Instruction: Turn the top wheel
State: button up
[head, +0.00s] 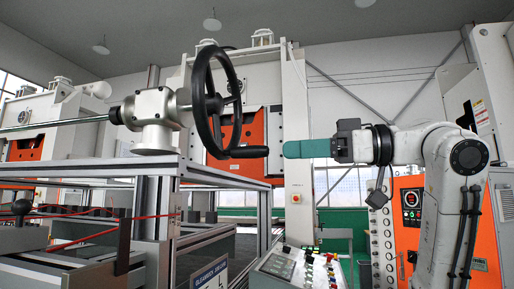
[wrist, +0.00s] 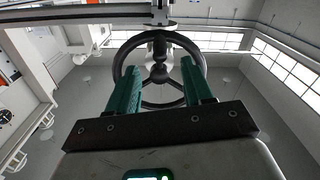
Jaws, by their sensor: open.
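The top wheel is a black handwheel (head: 197,95) with spokes. It stands upright on a light grey gearbox (head: 154,118) at the top of a metal frame. A black crank handle (head: 250,152) sticks out to the right from the low part of its rim in the head view. My gripper (head: 286,149) has green fingers pointing left at the handle's end, with a small gap between them. In the wrist view, my gripper (wrist: 160,70) is open and empty. The wheel (wrist: 119,70) shows beyond and between its fingers, which hide parts of the rim.
The aluminium frame (head: 168,170) stands below the gearbox, with a horizontal shaft (head: 70,126) running left. A control panel (head: 300,268) with buttons is below my gripper. An orange cabinet (head: 408,240) stands behind my arm. The air around my fingers looks clear.

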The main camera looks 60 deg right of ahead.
aim_at(259, 152)
jog(key=p+x, duration=0.2)
jog(key=x, duration=0.5)
jog(key=shift+w+a, duration=0.1)
jog(key=shift+w, duration=0.2)
grip_shut()
dwell(0.4)
